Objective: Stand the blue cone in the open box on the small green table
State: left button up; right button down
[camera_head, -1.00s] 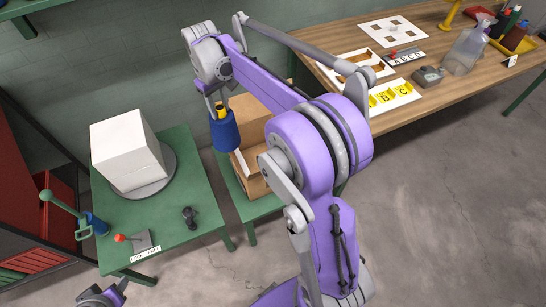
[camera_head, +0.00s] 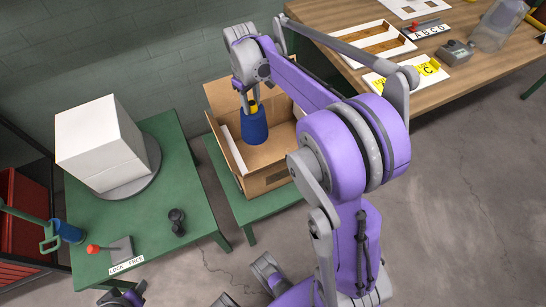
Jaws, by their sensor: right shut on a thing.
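The blue cone (camera_head: 254,128) has a yellow top part and hangs upright from my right gripper (camera_head: 252,103), which is shut on it. In the head view the cone shows over the inside of the open cardboard box (camera_head: 268,183). I cannot tell whether its base touches the box floor. The box stands on the small green table (camera_head: 222,185), and my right arm hides its right side. My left gripper (camera_head: 122,298) is partly in view at the bottom left edge, and its fingers are too cut off to judge.
A larger green table (camera_head: 185,205) at left bears a white cube (camera_head: 100,140) on a grey turntable (camera_head: 135,185), a red-knobbed lever (camera_head: 112,250) and a small black object (camera_head: 177,220). A wooden bench (camera_head: 350,75) with trays and yellow cards stands at upper right.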

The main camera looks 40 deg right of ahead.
aim_at(254, 130)
jog(key=f+b, duration=0.2)
jog(key=f, duration=0.1)
jog(key=f+b, duration=0.2)
jog(key=f, duration=0.2)
jog(key=f+b, duration=0.3)
jog(key=shift+w+d+f, duration=0.15)
jog(key=shift+w+f, duration=0.1)
pick_arm(q)
notch_tip(254, 130, down, 13)
jog(key=b, duration=0.2)
jog(key=shift+w+d+g+b, duration=0.2)
jog(key=shift+w+g+b, duration=0.1)
jog(key=shift+w+b, duration=0.1)
pick_arm(e)
notch_tip(254, 130, down, 10)
jog(key=shift+f, duration=0.1)
jog(key=shift+c, duration=2.2)
grip_release()
pick_arm(q)
jog(key=shift+f, duration=0.1)
notch_tip(254, 130, up, 4)
jog(key=p, duration=0.3)
jog(key=shift+s, duration=0.15)
pick_arm(e)
jog(key=r, duration=1.2)
jog(key=shift+a+r, duration=0.2)
jog(key=shift+a, duration=0.1)
